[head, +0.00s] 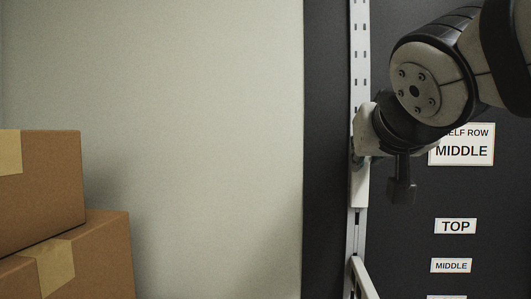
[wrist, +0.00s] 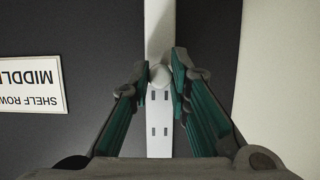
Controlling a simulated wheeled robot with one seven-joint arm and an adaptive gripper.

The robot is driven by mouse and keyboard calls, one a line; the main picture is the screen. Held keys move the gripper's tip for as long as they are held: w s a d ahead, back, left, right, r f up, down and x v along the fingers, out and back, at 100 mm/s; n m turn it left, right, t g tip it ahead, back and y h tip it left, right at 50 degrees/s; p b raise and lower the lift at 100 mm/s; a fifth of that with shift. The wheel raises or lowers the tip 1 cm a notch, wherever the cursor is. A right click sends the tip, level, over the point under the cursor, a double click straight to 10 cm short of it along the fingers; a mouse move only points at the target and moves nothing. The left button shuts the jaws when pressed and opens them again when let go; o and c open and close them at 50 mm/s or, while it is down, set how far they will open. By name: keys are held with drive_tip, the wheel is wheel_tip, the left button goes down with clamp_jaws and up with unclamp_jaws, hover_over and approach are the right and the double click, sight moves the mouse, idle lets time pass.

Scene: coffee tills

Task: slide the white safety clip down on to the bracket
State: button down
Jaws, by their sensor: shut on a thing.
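The white safety clip (head: 360,186) lies along the slotted white upright in the head view, below my wrist. The wrist view is upside down and shows the clip (wrist: 158,32) at the top, with a round white knob (wrist: 159,76) at its end. My gripper (wrist: 160,74) is shut on the knob, with its teal-lined fingertips on either side. In the head view my gripper (head: 362,152) is mostly hidden behind my wrist. The white bracket (head: 364,278) juts from the upright below the clip, with a short length of bare upright between them.
The slotted upright (head: 359,40) runs vertically against a dark panel. Labels reading MIDDLE (head: 463,151), TOP (head: 456,226) and a smaller MIDDLE (head: 451,265) are on the panel to the right. Cardboard boxes (head: 45,190) are stacked at the left. The pale wall between is clear.

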drive_tip(key=shift+f+b, duration=1.8)
drive_tip(key=shift+f, duration=0.35)
drive_tip(key=shift+s, duration=0.1)
drive_tip(key=shift+f, duration=0.1)
